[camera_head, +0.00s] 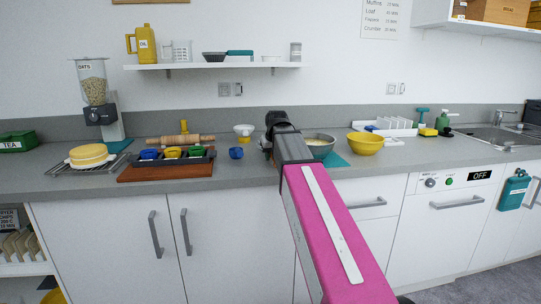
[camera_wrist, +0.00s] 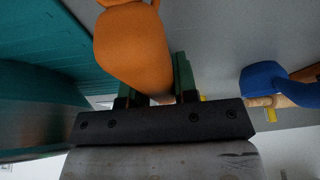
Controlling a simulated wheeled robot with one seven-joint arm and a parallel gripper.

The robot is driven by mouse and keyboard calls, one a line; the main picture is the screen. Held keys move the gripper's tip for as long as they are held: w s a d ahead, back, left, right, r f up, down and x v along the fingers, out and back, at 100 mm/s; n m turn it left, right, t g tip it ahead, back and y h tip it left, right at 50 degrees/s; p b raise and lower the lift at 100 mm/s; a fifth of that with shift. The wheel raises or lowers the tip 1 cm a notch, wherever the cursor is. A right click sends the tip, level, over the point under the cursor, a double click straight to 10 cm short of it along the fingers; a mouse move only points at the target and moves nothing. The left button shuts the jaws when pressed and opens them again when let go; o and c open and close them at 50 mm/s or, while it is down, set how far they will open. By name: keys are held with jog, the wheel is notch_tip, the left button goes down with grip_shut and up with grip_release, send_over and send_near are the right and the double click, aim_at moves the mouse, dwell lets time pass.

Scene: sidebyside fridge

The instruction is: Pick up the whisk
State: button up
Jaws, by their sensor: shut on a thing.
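In the wrist view, an orange rounded handle (camera_wrist: 135,45) sits between the two green fingers of my gripper (camera_wrist: 157,84). The fingers are shut on it. It looks like the whisk's handle; no wires show, so I cannot confirm this. In the head view, my gripper (camera_head: 277,122) is over the counter beside the grey bowl, mostly hidden by my own arm. The whisk cannot be made out there.
A grey bowl (camera_head: 320,141) stands on a teal mat (camera_head: 336,160), with a yellow bowl (camera_head: 366,144) to its right. A blue cup (camera_head: 236,153) is left of my gripper. A wooden board (camera_head: 165,172) carries a dark tray. A shelf (camera_head: 215,66) hangs above.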

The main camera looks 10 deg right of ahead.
jog(key=shift+r, duration=0.7)
notch_tip(320, 180, up, 3)
jog(key=shift+w+f, duration=0.1)
jog(key=shift+f, duration=0.1)
jog(key=s+a+r, duration=0.6)
jog(key=a+r, duration=0.1)
jog(key=a, duration=0.3)
jog(key=shift+r, duration=0.15)
jog(key=shift+s, duration=0.1)
jog(key=shift+o, duration=0.2)
